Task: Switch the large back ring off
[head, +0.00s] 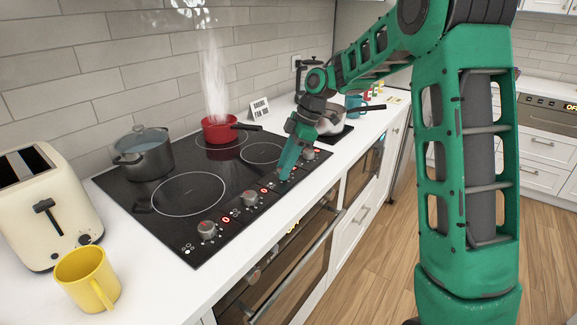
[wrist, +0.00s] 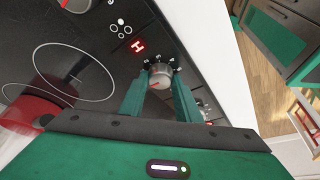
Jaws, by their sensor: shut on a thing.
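The black glass hob (head: 128,196) has a row of grey knobs along its front edge. My gripper (head: 285,170) points down at this row, fingers on both sides of one knob. In the wrist view my gripper (wrist: 160,95) is shut on this knob (wrist: 160,74), whose red pointer line aims to the lower left. A red display (wrist: 138,46) beside the knob reads H. A red pot (head: 220,130) steams on a back ring (head: 243,142). The knob in my grip is mostly hidden in the head view.
Free knobs (head: 207,228) (head: 249,198) stand to the left, another (head: 308,153) to the right. A grey pot (head: 145,158) stands at the back left. The front rings are bare.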

